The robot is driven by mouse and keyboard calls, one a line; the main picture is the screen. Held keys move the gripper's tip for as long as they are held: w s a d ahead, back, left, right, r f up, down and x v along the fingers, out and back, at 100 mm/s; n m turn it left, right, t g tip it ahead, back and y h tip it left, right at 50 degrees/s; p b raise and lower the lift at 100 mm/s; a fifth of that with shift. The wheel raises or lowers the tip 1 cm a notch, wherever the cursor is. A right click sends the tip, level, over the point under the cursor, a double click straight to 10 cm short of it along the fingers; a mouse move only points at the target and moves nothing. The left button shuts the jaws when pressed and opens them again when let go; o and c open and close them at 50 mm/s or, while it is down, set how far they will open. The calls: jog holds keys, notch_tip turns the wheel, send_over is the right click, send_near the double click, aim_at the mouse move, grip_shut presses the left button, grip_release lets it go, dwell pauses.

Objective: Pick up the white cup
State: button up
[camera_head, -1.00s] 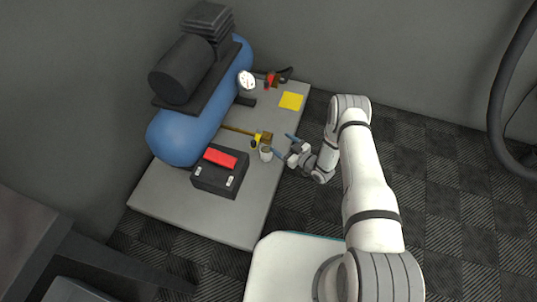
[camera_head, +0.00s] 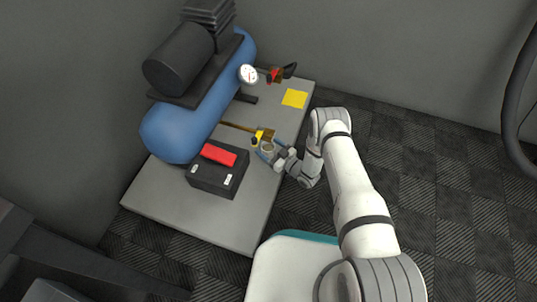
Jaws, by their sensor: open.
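The white cup (camera_head: 267,149) stands upright near the right edge of the grey platform (camera_head: 190,216). My gripper (camera_head: 269,148) is at the cup. Its jaws are open, with one blue finger on the far side of the cup and the other on the near side. The fingers partly hide the cup, and I cannot tell whether they touch it.
A yellow-headed tool (camera_head: 262,134) lies just behind the cup. A black toolbox (camera_head: 214,178) with a red top stands to its left. A blue tank (camera_head: 172,136) with a black motor stands behind. A yellow sheet (camera_head: 294,98) lies toward the back. Dark floor is right.

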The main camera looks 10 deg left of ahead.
jog(key=shift+a, duration=0.1)
jog(key=shift+c, duration=0.5)
jog(key=c, duration=0.9)
jog(key=shift+r, duration=0.15)
jog(key=shift+c, duration=0.2)
